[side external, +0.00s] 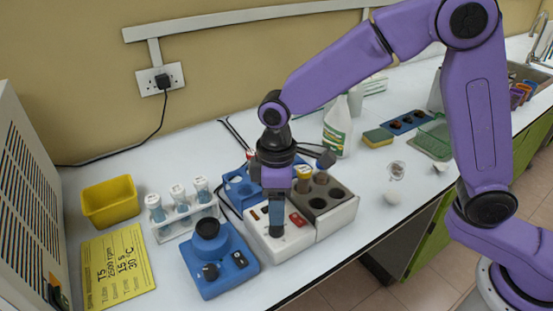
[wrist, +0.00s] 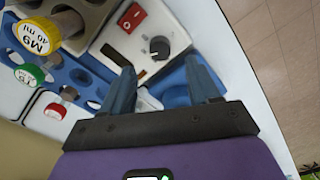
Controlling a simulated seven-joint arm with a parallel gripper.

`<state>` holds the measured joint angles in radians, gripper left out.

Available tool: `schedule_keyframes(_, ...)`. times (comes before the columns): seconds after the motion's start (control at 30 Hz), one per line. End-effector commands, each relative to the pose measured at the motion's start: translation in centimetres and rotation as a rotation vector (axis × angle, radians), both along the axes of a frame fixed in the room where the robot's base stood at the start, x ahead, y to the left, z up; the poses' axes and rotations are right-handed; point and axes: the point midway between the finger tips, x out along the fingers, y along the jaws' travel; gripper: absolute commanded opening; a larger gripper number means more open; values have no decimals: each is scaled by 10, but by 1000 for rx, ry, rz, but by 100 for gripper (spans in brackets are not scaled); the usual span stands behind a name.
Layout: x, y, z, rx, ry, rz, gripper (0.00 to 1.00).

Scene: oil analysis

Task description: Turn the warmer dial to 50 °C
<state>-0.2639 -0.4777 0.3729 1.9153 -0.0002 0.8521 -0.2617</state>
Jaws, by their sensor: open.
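The warmer (side external: 338,218) is a white box with a grey-brown block full of round holes, and a control panel (side external: 262,238) beside it. In the wrist view the panel carries a dark round dial (wrist: 159,47), a small display (wrist: 134,17) and a red switch (wrist: 136,54). The dial's setting is too small to read. My gripper (side external: 277,226) is over the panel, pointing down, with its fingers open. In the wrist view my gripper (wrist: 162,66) has a finger on either side of the dial's line, with the dial just past the tips. Contact with the dial cannot be told.
A blue mixer (side external: 220,262) stands close on the left, and a white tube rack (side external: 187,226) behind it. A yellow note (side external: 118,268) and yellow bin (side external: 110,200) lie farther left.

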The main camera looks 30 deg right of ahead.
Motion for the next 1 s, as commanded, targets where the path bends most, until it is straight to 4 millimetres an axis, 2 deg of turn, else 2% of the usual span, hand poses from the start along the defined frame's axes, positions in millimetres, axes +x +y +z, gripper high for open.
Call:
schedule_keyframes(0.03,1,1,12,4,-5,0,61)
schedule_keyframes(0.3,1,1,68,3,-4,-1,61)
schedule_keyframes(0.5,1,0,97,1,-2,-1,61)
schedule_keyframes(0.7,0,0,110,0,0,-1,61)
schedule_keyframes(1.0,0,0,110,-1,1,-1,61)
